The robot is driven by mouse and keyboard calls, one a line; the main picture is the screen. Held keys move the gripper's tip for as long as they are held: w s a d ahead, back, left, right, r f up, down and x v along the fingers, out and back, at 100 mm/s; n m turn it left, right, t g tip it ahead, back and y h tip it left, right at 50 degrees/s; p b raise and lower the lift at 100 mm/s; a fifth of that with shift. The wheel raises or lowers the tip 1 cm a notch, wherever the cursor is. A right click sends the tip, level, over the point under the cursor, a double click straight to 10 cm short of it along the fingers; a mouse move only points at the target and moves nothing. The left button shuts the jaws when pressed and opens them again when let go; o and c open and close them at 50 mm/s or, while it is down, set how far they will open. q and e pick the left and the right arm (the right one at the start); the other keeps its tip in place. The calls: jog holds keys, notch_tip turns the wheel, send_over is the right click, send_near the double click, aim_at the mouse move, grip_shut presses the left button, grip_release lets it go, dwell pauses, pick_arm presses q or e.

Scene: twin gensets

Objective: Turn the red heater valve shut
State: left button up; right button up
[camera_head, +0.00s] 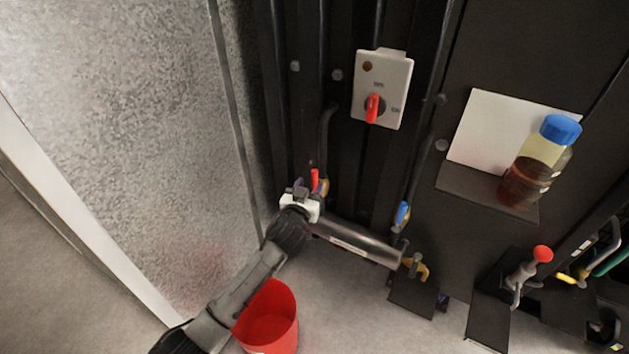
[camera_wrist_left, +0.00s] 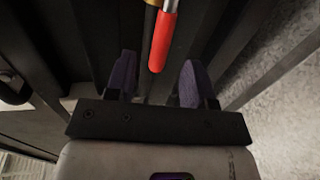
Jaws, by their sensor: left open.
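The red heater valve handle (camera_head: 315,179) stands upright beside its brass body (camera_head: 323,187), low on the dark genset frame. In the left wrist view the red handle (camera_wrist_left: 163,42) comes down from the top, its rounded end appearing between my two purple fingertips. My left gripper (camera_head: 299,187) is open right beside the handle; the wrist view shows its fingers (camera_wrist_left: 157,78) apart with nothing clamped. I cannot tell whether a finger touches the handle. My gripper partly hides the valve's lower part in the head view. My right gripper is not in view.
A blue-handled valve (camera_head: 402,214) sits to the right, with a grey cylinder (camera_head: 358,243) below. A switch box (camera_head: 383,88) with a red knob is above. A red bucket (camera_head: 268,325) stands below. A capped jar (camera_head: 540,165) and red-knobbed lever (camera_head: 543,254) are farther right. A metal panel (camera_head: 120,130) borders the left.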

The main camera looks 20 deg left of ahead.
aim_at(313, 180)
pick_arm(q)
jog(key=shift+w+b, duration=0.5)
jog(key=shift+w, duration=1.7)
grip_shut()
